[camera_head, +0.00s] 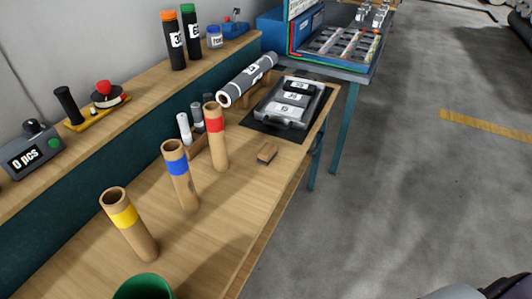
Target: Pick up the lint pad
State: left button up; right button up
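A small block (267,152) with a tan wooden top and a dark underside lies on the wooden bench (232,228), near its right edge; it looks like the lint pad. It stands apart from the things around it, with bare wood on all sides. Neither my left nor my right gripper shows in the head view.
Three upright cardboard tubes with yellow (128,224), blue (180,176) and red (216,137) bands stand left of the block. A grey case (290,117) lies on a dark mat behind it. A green round container (143,288) is at the front. The floor to the right is open.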

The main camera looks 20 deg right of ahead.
aim_at(268, 152)
jog(key=u, duration=0.5)
jog(key=l+u, duration=1.2)
jog(key=j, duration=0.1)
